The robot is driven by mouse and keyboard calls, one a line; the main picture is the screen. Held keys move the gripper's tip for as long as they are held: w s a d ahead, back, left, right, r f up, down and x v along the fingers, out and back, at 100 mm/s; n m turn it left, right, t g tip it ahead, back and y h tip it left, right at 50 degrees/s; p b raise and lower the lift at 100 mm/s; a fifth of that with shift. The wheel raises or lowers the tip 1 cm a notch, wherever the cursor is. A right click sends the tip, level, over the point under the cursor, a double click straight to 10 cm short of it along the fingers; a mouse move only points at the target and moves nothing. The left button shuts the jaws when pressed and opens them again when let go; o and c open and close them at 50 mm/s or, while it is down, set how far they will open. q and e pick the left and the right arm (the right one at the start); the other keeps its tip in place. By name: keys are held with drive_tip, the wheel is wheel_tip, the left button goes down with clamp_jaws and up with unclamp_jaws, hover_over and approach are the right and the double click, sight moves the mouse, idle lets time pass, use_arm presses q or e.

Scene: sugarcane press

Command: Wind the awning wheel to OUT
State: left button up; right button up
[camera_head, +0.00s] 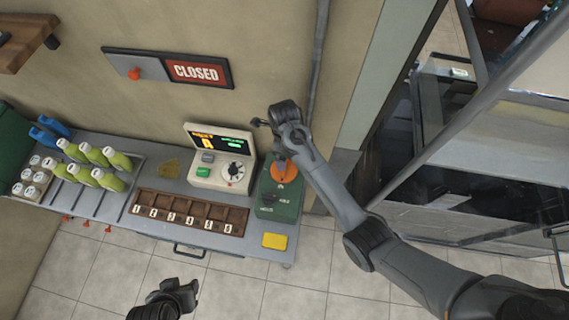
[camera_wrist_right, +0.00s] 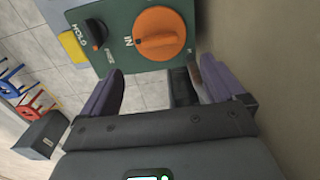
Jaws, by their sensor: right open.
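The awning wheel is an orange round knob (camera_head: 285,172) on the green box (camera_head: 278,205) at the right end of the counter. In the right wrist view the knob (camera_wrist_right: 158,33) shows a raised grip bar, with the word IN at its left edge. My right gripper (camera_head: 280,152) is close above the knob in the head view. In the right wrist view its fingers (camera_wrist_right: 158,85) are open and empty, with the knob just beyond the tips and no contact visible. My left gripper (camera_head: 178,294) hangs low in front of the counter; its finger opening is unclear.
A dark HOLD knob (camera_wrist_right: 95,33) is on the same green box. A cream register (camera_head: 220,160) stands left of the box, and a yellow block (camera_head: 275,241) lies in front of it. A numbered wooden tray (camera_head: 190,212) and green bottles (camera_head: 92,160) are further left. The wall is close behind.

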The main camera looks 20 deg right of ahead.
wheel_tip(320, 180, down, 10)
idle(0.5)
drive_tip(key=c, duration=1)
drive_tip(key=shift+c, duration=0.2)
drive_tip(key=shift+r, duration=0.1)
